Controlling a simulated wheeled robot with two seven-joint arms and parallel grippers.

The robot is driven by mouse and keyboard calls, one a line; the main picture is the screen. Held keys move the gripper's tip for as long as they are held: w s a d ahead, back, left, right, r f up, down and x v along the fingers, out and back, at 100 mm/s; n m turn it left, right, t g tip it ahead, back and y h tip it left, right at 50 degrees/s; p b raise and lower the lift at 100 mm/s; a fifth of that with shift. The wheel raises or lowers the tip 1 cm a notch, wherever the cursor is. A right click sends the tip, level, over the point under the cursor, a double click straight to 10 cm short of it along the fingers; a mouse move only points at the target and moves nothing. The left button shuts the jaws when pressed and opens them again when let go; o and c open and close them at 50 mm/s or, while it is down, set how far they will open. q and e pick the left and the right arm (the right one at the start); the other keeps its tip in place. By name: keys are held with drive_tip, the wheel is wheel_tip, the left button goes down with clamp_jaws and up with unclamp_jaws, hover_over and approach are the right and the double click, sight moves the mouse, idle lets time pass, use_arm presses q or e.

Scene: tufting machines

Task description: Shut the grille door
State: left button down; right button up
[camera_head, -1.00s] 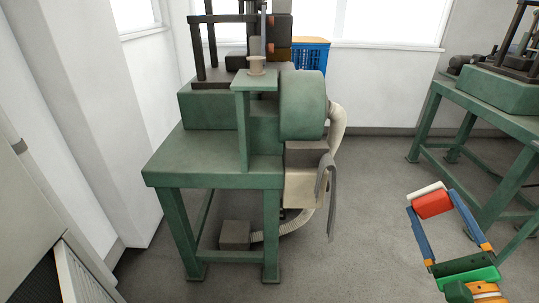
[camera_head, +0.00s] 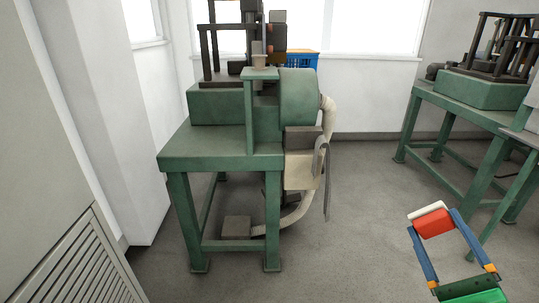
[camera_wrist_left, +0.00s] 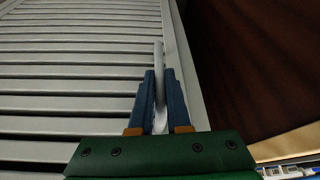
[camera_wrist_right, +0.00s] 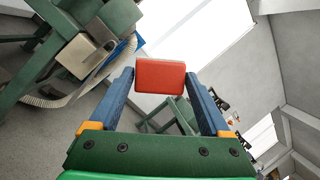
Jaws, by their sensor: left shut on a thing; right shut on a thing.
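The grille door (camera_head: 75,272) is a pale grey slatted panel at the lower left of the head view. In the left wrist view its slats (camera_wrist_left: 70,82) fill the left side, and its plain edge frame runs beside my fingers. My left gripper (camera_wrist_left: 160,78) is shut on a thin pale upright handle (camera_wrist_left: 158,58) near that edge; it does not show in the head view. My right gripper (camera_head: 434,218) is shut on a red block (camera_head: 434,222) with a white end, held in the air at the lower right; the red block also shows in the right wrist view (camera_wrist_right: 160,75).
A green tufting machine on a green table (camera_head: 220,150) stands in the middle, with a pale hose at its right side. Another green table (camera_head: 450,105) stands at the right. Grey floor (camera_head: 360,190) is clear between them. A dark brown area (camera_wrist_left: 250,70) lies beside the door edge.

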use_arm(q)
drive_tip(key=shift+s+a, duration=0.15)
drive_tip(key=shift+a, duration=0.6)
drive_tip(key=shift+a+r, duration=0.1)
drive_tip(key=shift+a, duration=0.1)
drive_tip(key=shift+a+r, duration=0.1)
drive_tip(key=c, duration=1)
unclamp_jaws()
drive_tip(key=shift+a, duration=0.1)
drive_tip(key=shift+o, duration=0.6)
drive_tip(key=shift+s+a+f, duration=0.1)
drive_tip(key=shift+f, duration=0.1)
drive_tip(key=shift+r, duration=0.1)
drive_tip(key=p+v, duration=0.1)
drive_tip(key=v, duration=1.1)
drive_tip(key=shift+p, duration=0.3)
